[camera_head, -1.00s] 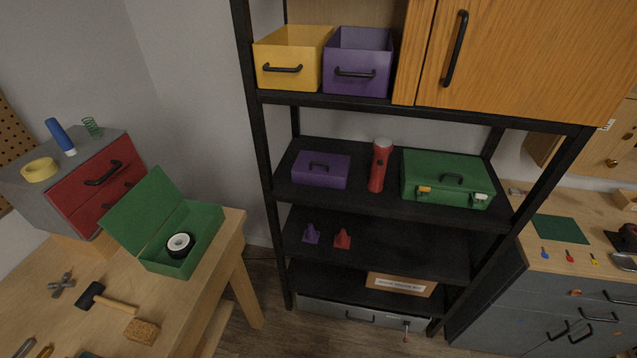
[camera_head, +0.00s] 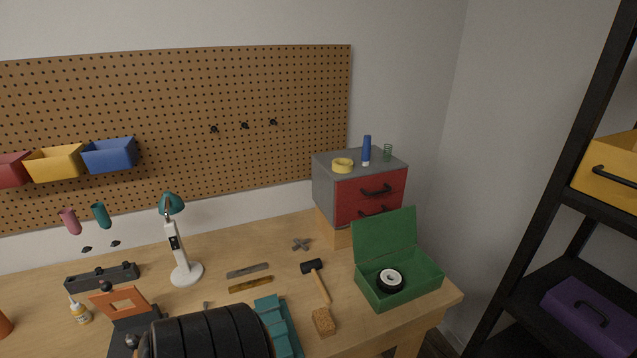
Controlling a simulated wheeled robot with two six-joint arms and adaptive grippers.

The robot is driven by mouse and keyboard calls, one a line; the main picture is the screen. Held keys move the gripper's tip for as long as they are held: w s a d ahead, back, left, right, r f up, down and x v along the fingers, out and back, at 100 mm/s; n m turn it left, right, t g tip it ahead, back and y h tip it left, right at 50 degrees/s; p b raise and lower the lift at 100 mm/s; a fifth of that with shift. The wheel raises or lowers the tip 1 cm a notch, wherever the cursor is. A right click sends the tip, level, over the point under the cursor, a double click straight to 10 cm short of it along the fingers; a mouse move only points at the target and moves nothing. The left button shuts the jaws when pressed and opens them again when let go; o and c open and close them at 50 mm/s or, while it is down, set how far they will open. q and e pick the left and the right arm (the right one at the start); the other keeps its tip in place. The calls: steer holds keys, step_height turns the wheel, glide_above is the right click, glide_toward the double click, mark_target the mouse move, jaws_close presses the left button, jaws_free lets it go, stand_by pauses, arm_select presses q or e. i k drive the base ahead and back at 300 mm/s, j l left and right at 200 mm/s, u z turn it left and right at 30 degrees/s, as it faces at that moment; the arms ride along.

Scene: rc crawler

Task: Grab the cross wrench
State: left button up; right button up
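The cross wrench (camera_head: 301,244) is a small grey cross-shaped tool. It lies flat on the wooden workbench (camera_head: 222,236), left of the red-fronted drawer cabinet and behind the black-headed mallet. Nothing covers it. Neither of my grippers shows in the head view.
The mallet (camera_head: 316,278), a sponge (camera_head: 324,321) and an open green box (camera_head: 412,293) with a small wheel (camera_head: 390,280) stand near the wrench. The drawer cabinet (camera_head: 370,189) is behind right. A lamp (camera_head: 184,245) stands left.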

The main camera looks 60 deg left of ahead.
mark_target(296, 248)
steer(key=u, duration=2)
